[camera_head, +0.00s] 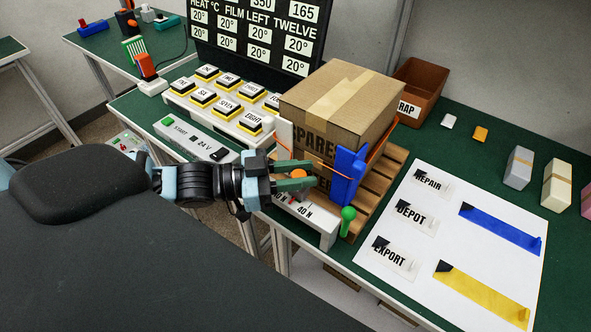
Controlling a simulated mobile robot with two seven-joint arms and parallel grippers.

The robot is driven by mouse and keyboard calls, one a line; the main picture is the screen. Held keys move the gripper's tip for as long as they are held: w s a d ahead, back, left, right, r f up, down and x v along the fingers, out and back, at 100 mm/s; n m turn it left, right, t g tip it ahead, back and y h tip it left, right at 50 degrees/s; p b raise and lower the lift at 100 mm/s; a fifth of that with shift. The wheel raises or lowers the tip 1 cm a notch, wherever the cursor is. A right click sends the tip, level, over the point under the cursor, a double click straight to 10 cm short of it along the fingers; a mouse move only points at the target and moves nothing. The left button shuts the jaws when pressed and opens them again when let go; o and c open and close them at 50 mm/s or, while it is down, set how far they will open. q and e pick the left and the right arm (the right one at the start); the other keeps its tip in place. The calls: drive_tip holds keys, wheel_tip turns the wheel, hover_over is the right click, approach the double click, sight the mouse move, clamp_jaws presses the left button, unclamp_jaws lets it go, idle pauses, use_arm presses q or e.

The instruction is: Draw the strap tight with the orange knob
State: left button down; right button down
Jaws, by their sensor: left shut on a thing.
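My left gripper (302,184) reaches in from the left and is shut on the orange knob (298,173); its fingers hide part of it. The knob is at the near side of the cardboard box (335,97), which is lettered SPARES and stands on a wooden pallet (376,189). A thin orange strap (377,139) runs along the box's sides. I cannot tell how tight it is. A blue corner piece (347,177) stands upright at the box's near corner, and a pale one (285,133) at its left corner. My right gripper is not in view.
A grey unit marked 40 N (318,222) and a green-knobbed lever (347,214) are close by my gripper. A button panel (222,101) lies behind left. A white sheet with labels (443,235) covers the right bench. A brown bin (421,88) stands behind.

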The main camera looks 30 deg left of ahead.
use_arm(q)
drive_tip(key=shift+s+d+f, duration=0.1)
drive_tip(key=shift+d, duration=0.15)
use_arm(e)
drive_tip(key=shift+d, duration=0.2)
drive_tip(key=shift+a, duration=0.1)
use_arm(q)
drive_tip(key=c, duration=1.2)
unclamp_jaws()
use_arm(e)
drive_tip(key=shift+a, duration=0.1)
use_arm(q)
drive_tip(key=shift+a, duration=0.1)
drive_tip(key=shift+v, duration=0.8)
drive_tip(key=p+v, duration=0.2)
drive_tip(key=v, duration=0.4)
drive_tip(key=shift+a, duration=0.1)
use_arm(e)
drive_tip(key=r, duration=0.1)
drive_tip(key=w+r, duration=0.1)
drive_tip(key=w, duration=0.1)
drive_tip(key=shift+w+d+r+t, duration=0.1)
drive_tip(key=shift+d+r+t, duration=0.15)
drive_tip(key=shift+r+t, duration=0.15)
